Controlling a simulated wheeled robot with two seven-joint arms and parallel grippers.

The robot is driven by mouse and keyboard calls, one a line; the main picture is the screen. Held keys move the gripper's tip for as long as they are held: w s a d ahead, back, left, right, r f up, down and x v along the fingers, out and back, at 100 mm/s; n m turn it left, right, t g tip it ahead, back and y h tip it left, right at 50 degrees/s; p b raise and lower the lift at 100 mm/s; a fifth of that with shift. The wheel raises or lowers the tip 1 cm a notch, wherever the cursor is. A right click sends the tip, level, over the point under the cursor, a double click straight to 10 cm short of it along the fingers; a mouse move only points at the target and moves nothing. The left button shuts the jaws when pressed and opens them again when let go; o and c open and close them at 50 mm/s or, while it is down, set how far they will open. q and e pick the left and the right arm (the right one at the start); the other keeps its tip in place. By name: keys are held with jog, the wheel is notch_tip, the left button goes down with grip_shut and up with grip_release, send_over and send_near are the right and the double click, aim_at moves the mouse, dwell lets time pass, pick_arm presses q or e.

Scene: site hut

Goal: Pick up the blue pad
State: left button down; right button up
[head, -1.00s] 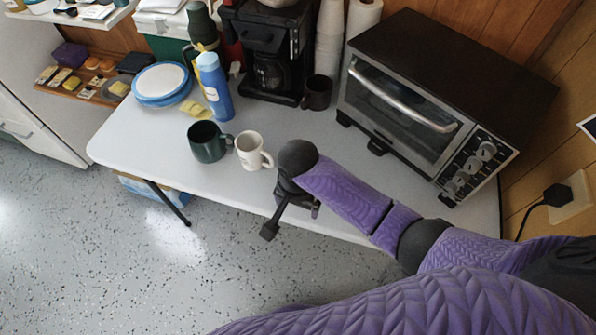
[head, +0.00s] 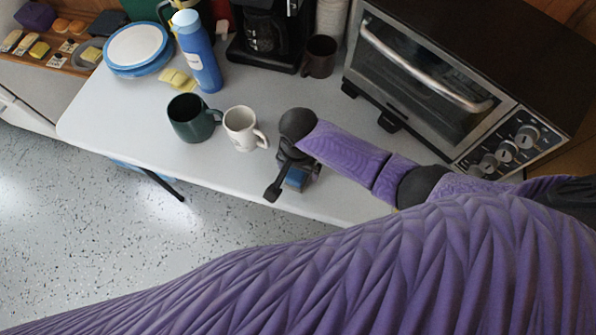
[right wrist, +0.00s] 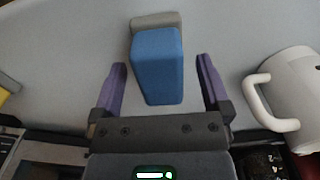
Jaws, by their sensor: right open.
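The blue pad (right wrist: 157,62) lies on the white table (head: 120,125), with a grey part along its far end in the right wrist view. In the right wrist view my right gripper (right wrist: 161,68) is open. Its two purple fingers stand one on each side of the pad, with gaps on both sides. My left gripper is not in view.
A white mug (head: 241,130) stands close left of my right gripper, with a dark green mug (head: 188,119) beyond it. A toaster oven (head: 420,75) stands to the right. A blue bottle (head: 198,55), plates (head: 137,48) and a coffee maker (head: 265,35) are behind.

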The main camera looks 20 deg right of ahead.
grip_shut()
notch_tip(320, 180, up, 10)
jog(key=p, duration=0.5)
jog(key=shift+f, duration=0.25)
jog(key=shift+r+p, duration=0.3)
jog(key=shift+p, duration=0.05)
